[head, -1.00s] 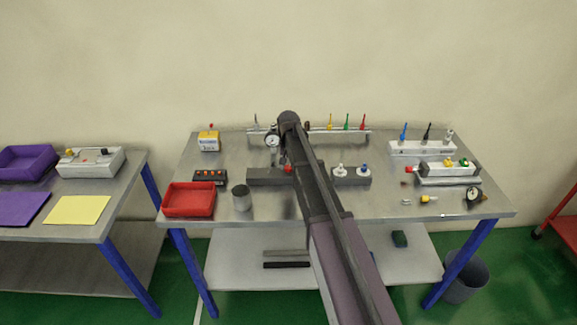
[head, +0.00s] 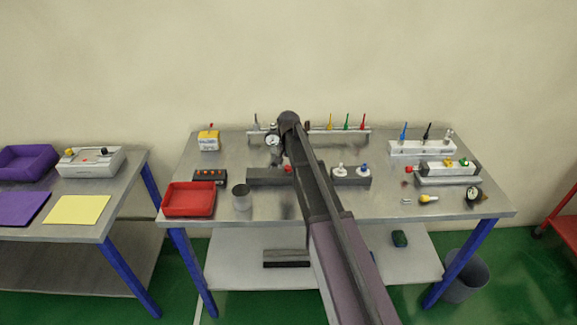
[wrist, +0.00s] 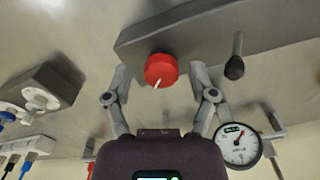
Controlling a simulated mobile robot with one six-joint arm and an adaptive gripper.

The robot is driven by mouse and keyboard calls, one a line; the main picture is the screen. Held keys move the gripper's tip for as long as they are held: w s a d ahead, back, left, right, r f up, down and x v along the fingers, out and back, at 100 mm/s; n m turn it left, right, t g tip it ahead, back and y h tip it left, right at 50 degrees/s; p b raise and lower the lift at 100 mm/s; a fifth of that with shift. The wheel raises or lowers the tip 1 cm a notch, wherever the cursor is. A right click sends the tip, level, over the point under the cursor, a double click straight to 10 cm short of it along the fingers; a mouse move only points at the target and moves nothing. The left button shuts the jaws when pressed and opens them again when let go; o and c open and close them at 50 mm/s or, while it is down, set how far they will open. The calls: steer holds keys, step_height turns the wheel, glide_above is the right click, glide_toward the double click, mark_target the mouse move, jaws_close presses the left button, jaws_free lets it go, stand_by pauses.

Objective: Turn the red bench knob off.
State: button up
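The red bench knob (wrist: 160,69) sits on the front of a dark grey block (wrist: 215,35) in the wrist view. A white pointer line on it slants down and left. In the head view the knob (head: 288,169) shows on the block (head: 262,177), beside my arm. My gripper (wrist: 160,80) is open, with one finger on each side of the knob. A visible gap remains between each finger and the knob, and nothing is held. In the head view my gripper (head: 276,158) is partly hidden by my arm.
A dark-handled lever (wrist: 235,66) sticks out of the same block near one finger. A dial gauge (wrist: 238,145) is close to the gripper. Another grey block with pneumatic fittings (head: 351,177) stands to the right. A red tray (head: 188,199) and a grey cup (head: 241,197) stand at the front left.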

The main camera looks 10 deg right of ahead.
mark_target(289, 166)
steer(key=shift+w+n, duration=0.1)
steer(key=shift+n, duration=0.4)
steer(key=n, duration=0.3)
steer(key=shift+n, duration=0.3)
steer(key=n, duration=1.3)
steer(key=shift+r+n+p, duration=0.4)
step_height(289, 166, up, 14)
steer(key=p, duration=1.4)
steer(key=s+f+m+b, duration=0.3)
steer(key=s+m, duration=0.1)
steer(key=s, duration=0.5)
steer(key=s+f+m+b, duration=0.2)
steer(key=s+m+b, duration=0.1)
steer(key=s, duration=0.7)
steer(key=s+f+m+b, duration=0.2)
steer(key=s+m, duration=0.3)
steer(key=s, duration=0.5)
steer(key=shift+f+m+b, duration=0.3)
steer(key=shift+f+b, duration=0.1)
steer(key=shift+f, duration=0.45)
